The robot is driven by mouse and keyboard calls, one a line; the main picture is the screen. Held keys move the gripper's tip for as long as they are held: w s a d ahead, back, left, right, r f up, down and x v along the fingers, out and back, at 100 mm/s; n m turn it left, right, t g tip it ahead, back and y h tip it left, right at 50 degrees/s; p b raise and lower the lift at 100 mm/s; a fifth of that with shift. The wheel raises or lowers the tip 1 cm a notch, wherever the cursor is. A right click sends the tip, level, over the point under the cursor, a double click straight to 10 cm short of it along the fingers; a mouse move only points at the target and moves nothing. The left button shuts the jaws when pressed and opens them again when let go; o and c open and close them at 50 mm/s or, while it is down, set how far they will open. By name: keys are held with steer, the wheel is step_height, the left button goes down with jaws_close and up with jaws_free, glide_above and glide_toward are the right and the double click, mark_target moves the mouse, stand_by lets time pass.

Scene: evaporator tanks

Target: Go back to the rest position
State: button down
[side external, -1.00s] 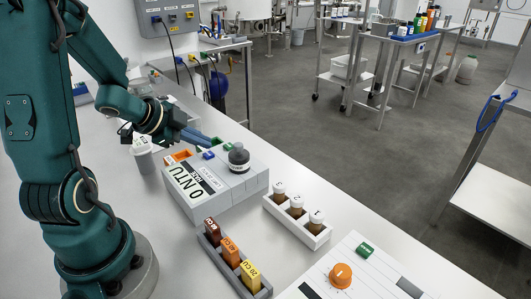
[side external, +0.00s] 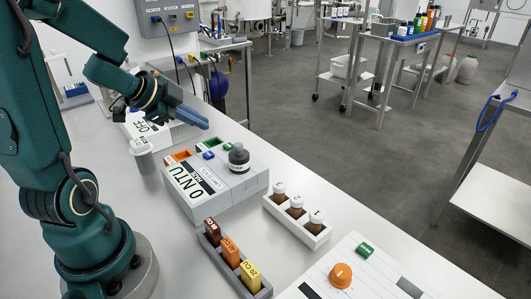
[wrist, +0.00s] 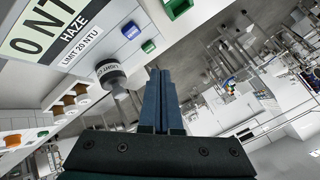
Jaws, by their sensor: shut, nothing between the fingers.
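My gripper (side external: 194,117) is shut and empty. In the side view it hangs above the bench behind the turbidity meter, its blue fingers together and pointing right. In the wrist view the shut fingers (wrist: 162,98) show at the centre. The grey meter (side external: 236,196) reads 0 NTU and HAZE. A dark-capped part (side external: 239,158) stands on its top; it also shows in the wrist view (wrist: 111,75), left of the fingers. My gripper touches none of these in view.
A rack with three capped brown vials (side external: 322,236) and a holder of coloured labelled blocks (side external: 207,252) stand at the front. A panel with an orange knob (side external: 340,276) is at the front right. A grey cup (side external: 144,156) stands left of the meter.

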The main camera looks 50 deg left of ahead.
stand_by(0.3)
steer(key=shift+w+d, duration=0.15)
steer(key=shift+d, duration=0.1)
steer(key=w+d+r+n+t+y, duration=0.25)
steer(key=d+r+t, duration=0.25)
steer(key=d+r, duration=0.5)
steer(key=s+d+f+n+g+h, duration=0.1)
steer(key=s+d+f+n+g, duration=0.1)
steer(key=s, duration=0.4)
steer(key=s+d+f+n+g+h, duration=0.2)
steer(key=s+d+f+n+g, duration=0.1)
steer(key=s+d+f+g, duration=0.2)
steer(key=shift+s+d+g, duration=0.3)
steer(key=shift+s+g, duration=0.5)
steer(key=shift+s, duration=0.4)
